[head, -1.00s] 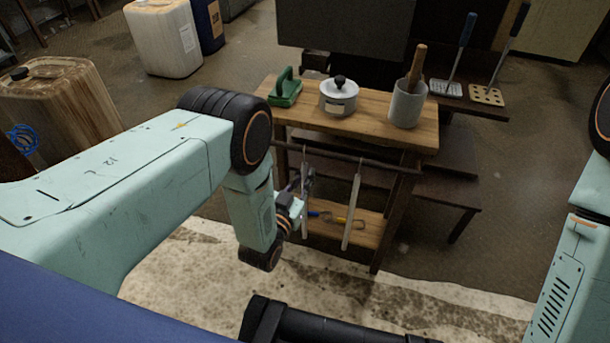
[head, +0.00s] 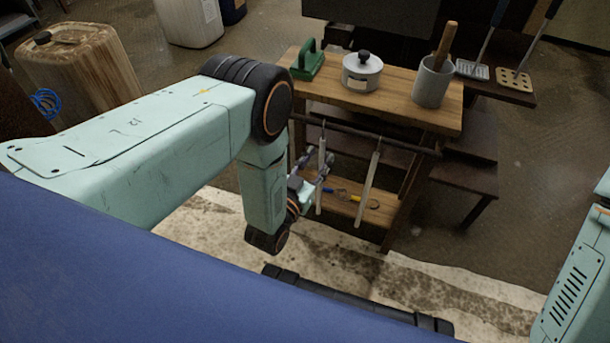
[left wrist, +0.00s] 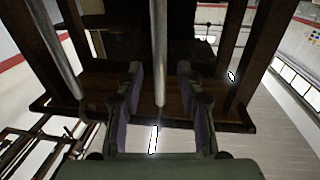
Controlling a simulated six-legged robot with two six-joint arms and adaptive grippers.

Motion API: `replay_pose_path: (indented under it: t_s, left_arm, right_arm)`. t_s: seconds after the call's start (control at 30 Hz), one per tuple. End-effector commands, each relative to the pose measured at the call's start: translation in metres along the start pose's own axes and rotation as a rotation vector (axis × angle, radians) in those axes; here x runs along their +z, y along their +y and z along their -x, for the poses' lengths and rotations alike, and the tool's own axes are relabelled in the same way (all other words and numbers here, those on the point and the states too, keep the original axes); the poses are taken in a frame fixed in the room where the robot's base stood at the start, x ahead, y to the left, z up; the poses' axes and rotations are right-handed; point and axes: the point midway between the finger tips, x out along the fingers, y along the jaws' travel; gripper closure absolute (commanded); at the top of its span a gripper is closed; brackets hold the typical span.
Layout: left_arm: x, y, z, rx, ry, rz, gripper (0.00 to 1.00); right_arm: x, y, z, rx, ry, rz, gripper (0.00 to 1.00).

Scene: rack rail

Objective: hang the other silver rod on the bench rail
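Two silver rods hang from the dark bench rail (head: 345,130) in the head view. The left silver rod (head: 320,188) is by my left gripper (head: 319,170). The right silver rod (head: 368,185) hangs apart from it, slightly tilted in the picture. In the left wrist view, my left gripper (left wrist: 160,92) has its fingers apart, with a silver rod (left wrist: 158,50) between them and a gap on each side. Another silver rod (left wrist: 52,45) shows at the upper left there. My right gripper is out of view.
A side shelf with spatulas (head: 515,80) stands at right. A stained container (head: 80,70) stands at left.

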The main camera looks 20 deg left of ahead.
Motion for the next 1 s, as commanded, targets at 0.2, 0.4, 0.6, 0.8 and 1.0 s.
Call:
replay_pose_path:
  t_s: [0.2, 0.4, 0.6, 0.8, 1.0]
  left_arm:
    - [0.002, -0.001, 0.048, -0.002, -0.006, -0.001, 0.63]
    - [0.001, 0.0, 0.079, -0.001, -0.003, 0.0, 0.63]
    - [0.0, 0.0, 0.091, 0.0, 0.0, 0.0, 0.63]
    - [0.0, 0.0, 0.092, 0.0, 0.0, 0.0, 0.63]
    - [0.0, 0.0, 0.092, 0.0, 0.0, 0.0, 0.63]
  right_arm:
    - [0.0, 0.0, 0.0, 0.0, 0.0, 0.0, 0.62]
    - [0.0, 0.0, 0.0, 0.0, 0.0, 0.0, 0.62]
    - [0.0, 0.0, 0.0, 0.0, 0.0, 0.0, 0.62]
    - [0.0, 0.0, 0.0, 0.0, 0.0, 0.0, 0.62]
    - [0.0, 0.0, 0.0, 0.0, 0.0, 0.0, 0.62]
